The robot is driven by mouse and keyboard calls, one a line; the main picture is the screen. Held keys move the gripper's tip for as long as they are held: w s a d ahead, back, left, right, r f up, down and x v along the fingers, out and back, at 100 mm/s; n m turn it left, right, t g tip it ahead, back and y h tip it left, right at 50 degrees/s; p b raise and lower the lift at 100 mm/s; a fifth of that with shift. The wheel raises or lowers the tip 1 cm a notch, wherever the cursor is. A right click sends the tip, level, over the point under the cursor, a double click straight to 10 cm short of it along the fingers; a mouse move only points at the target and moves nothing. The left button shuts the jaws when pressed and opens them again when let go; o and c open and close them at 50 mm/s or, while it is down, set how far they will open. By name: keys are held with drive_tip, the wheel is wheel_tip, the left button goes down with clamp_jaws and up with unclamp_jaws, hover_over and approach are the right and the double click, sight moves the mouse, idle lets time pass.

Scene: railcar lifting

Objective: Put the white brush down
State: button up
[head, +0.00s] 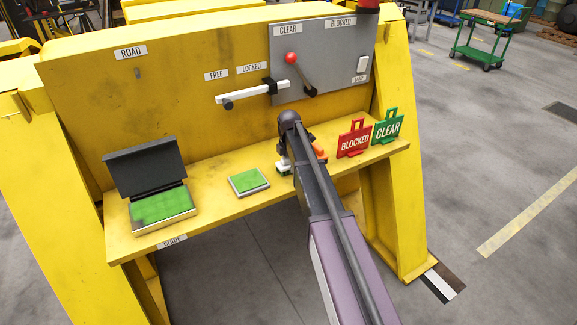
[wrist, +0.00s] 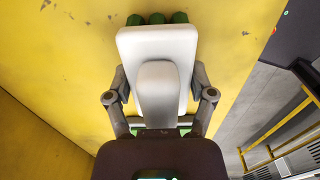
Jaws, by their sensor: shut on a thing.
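The white brush (wrist: 160,45) fills the middle of the wrist view, with green bristles showing at its far edge. My gripper (wrist: 161,98) is shut on it, one finger on each side. In the head view my gripper (head: 291,150) is over the yellow shelf (head: 225,205), mostly hidden by my arm. A small white and green part of the brush (head: 284,167) shows beside it, low over the shelf. I cannot tell whether the brush touches the shelf.
Left on the shelf are an open dark case (head: 150,170) with a green inside and a flat green pad (head: 249,181). An orange thing (head: 320,152), a red BLOCKED sign (head: 354,140) and a green CLEAR sign (head: 388,128) are right. A white lever (head: 250,93) juts above.

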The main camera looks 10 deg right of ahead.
drive_tip(key=shift+f, duration=0.15)
drive_tip(key=o, duration=0.9)
drive_tip(key=shift+o, duration=0.2)
wheel_tip(320, 180, up, 12)
drive_tip(key=p, duration=1.2)
drive_tip(key=shift+s, duration=0.15)
